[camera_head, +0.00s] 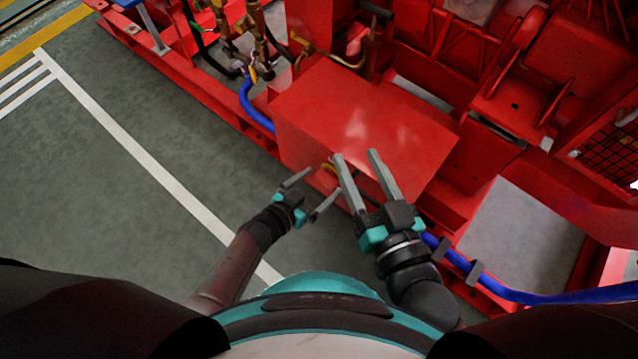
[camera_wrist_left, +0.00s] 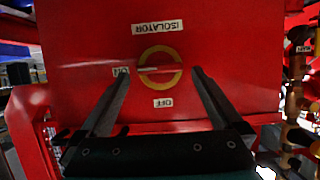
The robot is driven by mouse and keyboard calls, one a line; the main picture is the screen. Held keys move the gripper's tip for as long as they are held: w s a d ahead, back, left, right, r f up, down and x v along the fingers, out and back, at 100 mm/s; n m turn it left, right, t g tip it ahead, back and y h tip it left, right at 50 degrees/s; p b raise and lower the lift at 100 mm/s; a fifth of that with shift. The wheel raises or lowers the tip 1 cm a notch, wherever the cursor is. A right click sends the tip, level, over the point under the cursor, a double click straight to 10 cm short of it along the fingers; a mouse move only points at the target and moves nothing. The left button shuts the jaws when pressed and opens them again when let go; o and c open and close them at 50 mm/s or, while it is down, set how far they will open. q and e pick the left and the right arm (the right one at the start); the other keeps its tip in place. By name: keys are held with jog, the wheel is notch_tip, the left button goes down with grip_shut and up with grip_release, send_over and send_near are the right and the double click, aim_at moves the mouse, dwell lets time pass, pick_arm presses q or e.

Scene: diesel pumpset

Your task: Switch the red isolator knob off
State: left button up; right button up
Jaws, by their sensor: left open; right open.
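The red isolator knob (camera_wrist_left: 158,70) sits inside a yellow ring on the red box's front face in the left wrist view. Its handle lies level in the picture, in line with the ON label (camera_wrist_left: 121,71) at left. The OFF label (camera_wrist_left: 163,102) is below the ring and the upside-down ISOLATOR label (camera_wrist_left: 158,27) above. My left gripper (camera_wrist_left: 161,72) is open, its fingertips on either side of the knob in the picture, with nothing between them gripped. In the head view my left gripper (camera_head: 325,182) is at the box face, where only a bit of yellow shows. My right gripper (camera_head: 356,155) is open and empty, over the box's front edge.
The red box (camera_head: 355,105) stands on the red pumpset frame. A blue hose (camera_head: 257,108) runs at its left, and another blue hose (camera_head: 500,290) at lower right. Brass pipework (camera_head: 245,45) is at the back left. The green floor (camera_head: 90,180) at left is clear.

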pick_arm(q)
jog(key=shift+w+d, duration=0.1)
jog(key=shift+w, duration=0.05)
jog(key=shift+c, duration=0.2)
jog(key=c, duration=1.3)
jog(key=shift+o, duration=0.2)
